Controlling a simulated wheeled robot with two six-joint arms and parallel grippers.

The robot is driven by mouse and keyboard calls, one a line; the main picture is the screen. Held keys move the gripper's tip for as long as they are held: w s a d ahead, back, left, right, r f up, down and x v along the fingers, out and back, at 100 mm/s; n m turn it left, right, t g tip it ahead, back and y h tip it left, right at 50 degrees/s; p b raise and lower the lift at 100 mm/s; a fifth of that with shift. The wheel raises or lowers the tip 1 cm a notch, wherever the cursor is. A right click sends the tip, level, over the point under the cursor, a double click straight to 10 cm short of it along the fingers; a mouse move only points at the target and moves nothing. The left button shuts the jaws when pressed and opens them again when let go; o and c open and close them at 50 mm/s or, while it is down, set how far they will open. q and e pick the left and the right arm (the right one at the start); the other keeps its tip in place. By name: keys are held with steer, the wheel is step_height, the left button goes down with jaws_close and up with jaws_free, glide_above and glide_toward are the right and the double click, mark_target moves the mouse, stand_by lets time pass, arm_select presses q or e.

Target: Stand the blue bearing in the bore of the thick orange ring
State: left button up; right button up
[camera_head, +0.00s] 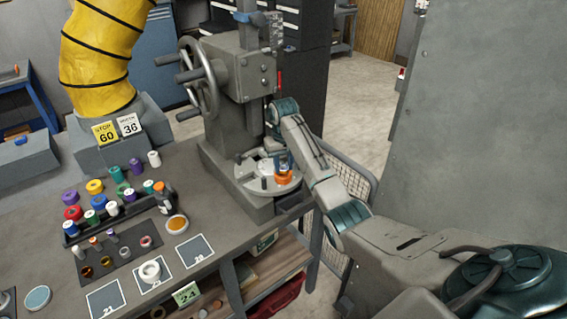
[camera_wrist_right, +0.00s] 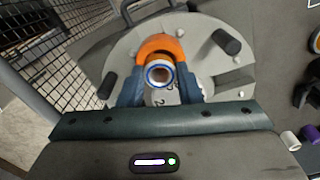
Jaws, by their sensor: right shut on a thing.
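The thick orange ring (camera_head: 283,178) lies on the round grey plate (camera_head: 254,184) of the press, towards its right side. In the right wrist view the orange ring (camera_wrist_right: 160,43) shows behind the fingertips. My right gripper (camera_head: 282,160) is over the ring, reaching in from the right. It is shut on the blue bearing (camera_wrist_right: 150,75), a small sleeve with a blue rim and a brownish inside, between its two fingertips. The bearing overlaps the ring in this view; whether its lower end is inside the bore is hidden. My left gripper is not in view.
The grey press (camera_head: 238,95) with its handwheel (camera_head: 198,77) stands behind the plate. Dark pegs (camera_wrist_right: 226,41) stick up from the plate near the ring. Several coloured rings and cylinders stand on the bench at left, by numbered squares (camera_head: 195,250). A mesh guard (camera_head: 350,185) is at right.

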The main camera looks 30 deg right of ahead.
steer(key=shift+f, duration=0.35)
steer(key=o, duration=1.1)
steer(key=shift+c, duration=0.2)
